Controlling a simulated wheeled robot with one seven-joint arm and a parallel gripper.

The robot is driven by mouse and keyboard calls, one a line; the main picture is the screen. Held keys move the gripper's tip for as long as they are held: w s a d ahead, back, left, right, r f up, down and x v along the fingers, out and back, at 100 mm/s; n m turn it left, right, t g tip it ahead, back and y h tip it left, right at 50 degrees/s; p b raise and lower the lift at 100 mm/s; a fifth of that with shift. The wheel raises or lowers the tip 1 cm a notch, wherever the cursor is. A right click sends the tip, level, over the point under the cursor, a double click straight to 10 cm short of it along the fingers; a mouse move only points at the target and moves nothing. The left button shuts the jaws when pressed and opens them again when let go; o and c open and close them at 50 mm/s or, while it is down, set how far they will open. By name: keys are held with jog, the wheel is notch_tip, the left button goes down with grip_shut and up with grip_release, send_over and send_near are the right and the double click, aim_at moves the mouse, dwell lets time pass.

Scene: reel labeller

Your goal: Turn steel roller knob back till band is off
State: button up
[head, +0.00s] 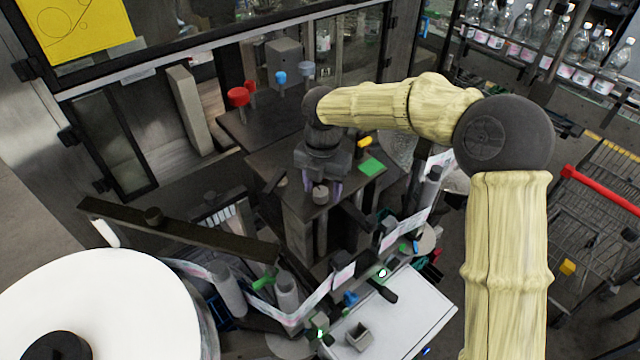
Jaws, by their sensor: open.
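My gripper (322,186) points down over the dark machine top in the middle of the head view. Its fingers are open. A small grey round knob (320,195) on an upright post shows just below and between the fingertips. It looks like the steel roller knob, but I cannot tell whether the fingers touch it. The pale printed band (343,278) runs from the rollers at lower left, past the front of the machine, towards the upper right. Whether it touches the roller under the knob is hidden by dark machine parts.
A large white reel (110,300) fills the lower left. A dark bar (180,230) crosses above the band. Red knobs (238,97) and a blue knob (281,77) stand behind on the machine. A white tray (425,310) is at the front. Bottles (520,30) line the upper right, above a wire cart (600,200).

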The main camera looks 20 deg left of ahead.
jog(key=shift+s+a+r, duration=0.1)
jog(key=shift+s, duration=0.1)
notch_tip(320, 180, up, 17)
jog(key=b, duration=0.4)
jog(key=shift+w, duration=0.15)
jog(key=shift+r, duration=0.1)
dwell(1.0)
jog(key=d+f+m+t+b, duration=0.1)
jog(key=d+f+m+b, duration=0.7)
jog(key=d+f+m, duration=1.25)
jog(key=s+d+f+m+b, duration=0.2)
jog(key=s+d+f+m, duration=0.3)
jog(key=d+f+m, duration=0.2)
jog(key=s+d+f+m+t+b, duration=0.1)
jog(key=s+d+f+m+b, duration=0.2)
jog(key=s+d+f+m, duration=0.3)
jog(key=d+f+m, duration=0.1)
jog(key=d+f, duration=0.1)
jog(key=d, duration=0.2)
jog(key=shift+m+t, duration=0.3)
jog(key=shift+m, duration=0.05)
